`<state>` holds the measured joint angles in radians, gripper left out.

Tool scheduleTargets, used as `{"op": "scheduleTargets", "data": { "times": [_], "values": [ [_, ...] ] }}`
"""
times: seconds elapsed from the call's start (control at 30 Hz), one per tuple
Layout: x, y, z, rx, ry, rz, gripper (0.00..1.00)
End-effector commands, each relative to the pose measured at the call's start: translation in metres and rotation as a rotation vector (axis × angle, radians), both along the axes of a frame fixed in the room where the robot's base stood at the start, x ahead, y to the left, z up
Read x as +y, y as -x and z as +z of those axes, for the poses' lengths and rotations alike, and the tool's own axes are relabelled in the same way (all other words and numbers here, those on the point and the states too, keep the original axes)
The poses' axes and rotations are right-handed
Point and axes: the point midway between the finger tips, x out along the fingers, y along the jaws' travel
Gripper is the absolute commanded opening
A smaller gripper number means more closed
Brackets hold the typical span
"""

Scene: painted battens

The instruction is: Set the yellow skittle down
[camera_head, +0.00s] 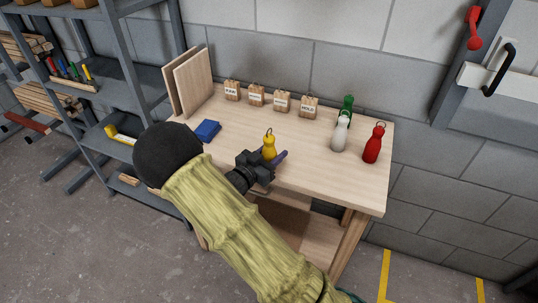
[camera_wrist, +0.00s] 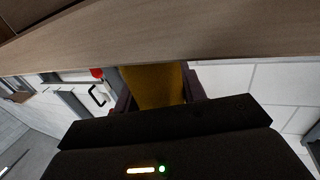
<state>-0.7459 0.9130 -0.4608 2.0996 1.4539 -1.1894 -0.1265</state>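The yellow skittle (camera_head: 269,148), with a ring on its top, is upright near the front edge of the wooden workbench (camera_head: 310,158). My gripper (camera_head: 267,160) is around its lower part. In the wrist view the yellow skittle (camera_wrist: 153,86) fills the gap between the two dark fingers of my gripper (camera_wrist: 156,95), which are shut on it. The skittle's base is hidden by the gripper, so I cannot tell whether it touches the bench top.
A white skittle (camera_head: 340,135), a red skittle (camera_head: 373,146) and a green skittle (camera_head: 347,104) stand at the right. Several labelled wooden blocks (camera_head: 282,102) line the back. A blue object (camera_head: 207,131) and upright boards (camera_head: 195,82) are at the left. The bench middle is clear.

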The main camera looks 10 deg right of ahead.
Motion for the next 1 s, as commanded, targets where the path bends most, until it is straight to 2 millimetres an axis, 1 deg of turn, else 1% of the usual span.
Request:
{"op": "scheduleTargets", "data": {
  "times": [0.03,0.07,0.27,0.37,0.47,0.57,0.8,0.9,1.0],
  "values": [
    [0.0,0.0,0.0,0.0,0.0,0.0,0.16],
    [0.0,0.0,0.0,0.0,0.0,0.0,0.12],
    [0.0,0.0,0.001,-0.001,0.0,0.0,0.12],
    [0.0,0.0,0.007,-0.002,0.0,0.0,0.12],
    [0.0,0.0,0.017,-0.004,-0.002,0.0,0.12],
    [0.0,0.0,0.034,-0.005,-0.004,0.0,0.12],
    [0.0,0.0,0.079,-0.005,-0.004,0.0,0.12],
    [0.0,0.0,0.092,-0.002,-0.002,0.0,0.12],
    [0.0,0.0,0.099,-0.002,-0.001,0.0,0.12]
  ]
}}
